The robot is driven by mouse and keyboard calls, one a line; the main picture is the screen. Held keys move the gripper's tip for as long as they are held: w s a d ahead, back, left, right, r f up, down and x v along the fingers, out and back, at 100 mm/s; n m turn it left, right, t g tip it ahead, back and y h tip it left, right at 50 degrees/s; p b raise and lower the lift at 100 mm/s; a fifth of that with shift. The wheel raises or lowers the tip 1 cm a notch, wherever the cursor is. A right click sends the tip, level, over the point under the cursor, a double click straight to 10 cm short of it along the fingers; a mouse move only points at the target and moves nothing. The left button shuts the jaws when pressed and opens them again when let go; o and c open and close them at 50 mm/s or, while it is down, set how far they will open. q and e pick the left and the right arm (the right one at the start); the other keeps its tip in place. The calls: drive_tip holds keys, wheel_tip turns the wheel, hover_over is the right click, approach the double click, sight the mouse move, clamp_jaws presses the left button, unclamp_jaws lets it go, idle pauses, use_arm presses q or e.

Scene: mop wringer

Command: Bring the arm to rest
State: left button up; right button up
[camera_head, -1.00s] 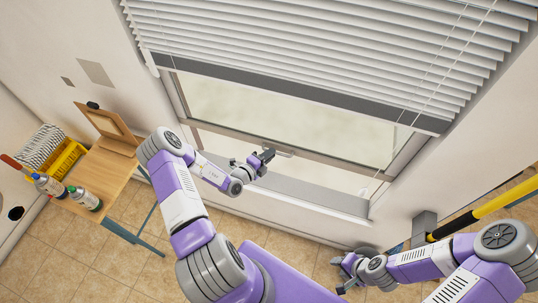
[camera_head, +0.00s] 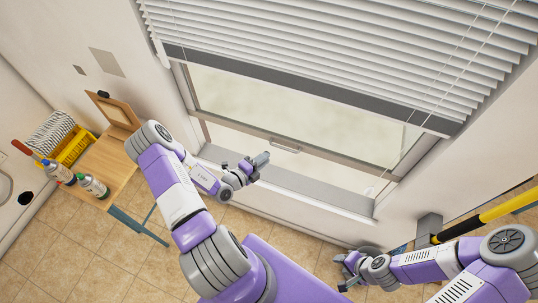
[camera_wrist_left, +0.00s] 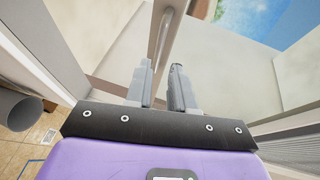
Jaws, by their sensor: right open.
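My left arm comes in from the left. Its gripper (camera_head: 258,163) is in front of the window's lower part, left of the handle (camera_head: 286,149) on the sash rail and apart from it. In the left wrist view the two grey fingers (camera_wrist_left: 160,85) stand a small gap apart with nothing between them. My right gripper (camera_head: 346,272) is low at the bottom right, open, near the floor below the window. What lies just under it is hard to make out.
A white blind (camera_head: 330,50) hangs over the upper window. A sill (camera_head: 300,187) runs below it. At left a wooden table (camera_head: 112,165) holds bottles (camera_head: 94,186) and a yellow mop wringer (camera_head: 75,147). A yellow pole (camera_head: 490,213) slants at right. Tiled floor (camera_head: 75,240) is clear at lower left.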

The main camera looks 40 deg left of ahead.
use_arm(q)
drive_tip(key=shift+s+d, duration=0.1)
idle(0.5)
drive_tip(key=s+d+f+m+g+h+b, duration=0.25)
drive_tip(key=s+d+m+g+h, duration=0.3)
drive_tip(key=d+m, duration=0.55)
drive_tip(key=s+d+f+m+g+h+b, duration=0.1)
drive_tip(key=s+d+f+m+g+h, duration=0.2)
drive_tip(key=s+d+m+g+h, duration=0.55)
drive_tip(key=s+d+f+m+g+y+b, duration=0.1)
drive_tip(key=s+d+f+m+g+y, duration=0.2)
drive_tip(key=m, duration=0.5)
drive_tip(key=s+d+f+m+g+y+b, duration=0.1)
drive_tip(key=s+f+m+y, duration=0.15)
drive_tip(key=m+y, duration=0.35)
drive_tip(key=w+f+m+t+y+b, duration=0.2)
drive_tip(key=w+m, duration=0.3)
drive_tip(key=m, duration=1.2)
drive_tip(key=shift+f+t+y+b, duration=0.35)
drive_tip(key=shift+f+t+y, duration=0.15)
drive_tip(key=shift+f+y, duration=0.1)
